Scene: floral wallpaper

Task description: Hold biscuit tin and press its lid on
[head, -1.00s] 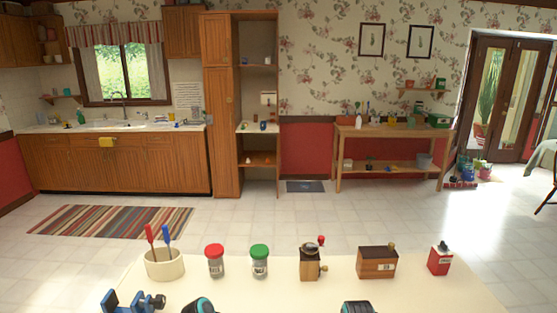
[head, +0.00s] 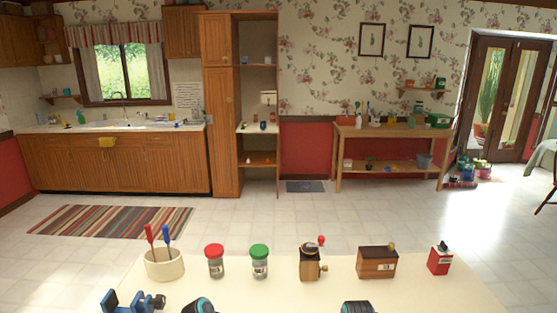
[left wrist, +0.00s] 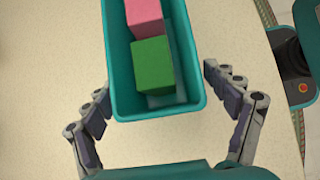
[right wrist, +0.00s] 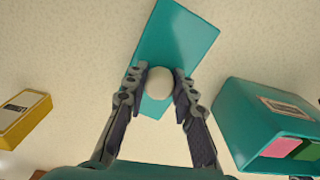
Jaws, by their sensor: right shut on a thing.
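The biscuit tin (left wrist: 117,70) is a teal, open-topped box in the left wrist view, with a pink block (left wrist: 145,17) and a green block (left wrist: 151,62) inside. My left gripper (left wrist: 157,78) is open, with one finger on each side of the tin's near end. In the right wrist view the lid (right wrist: 178,38) is a flat teal plate with a pale round knob (right wrist: 159,82). My right gripper (right wrist: 160,75) is shut on the knob. The tin (right wrist: 245,120) shows to the right of the lid, apart from it. The head view shows neither tin nor lid.
On the table (head: 300,290) stand a utensil pot (head: 164,266), a red-lidded jar (head: 215,262), a green-lidded jar (head: 259,262), a grinder (head: 309,264), a wooden box (head: 377,263) and a red tin (head: 439,260). A blue clamp (head: 125,302) is front left. A yellow box (right wrist: 25,118) lies left of the lid.

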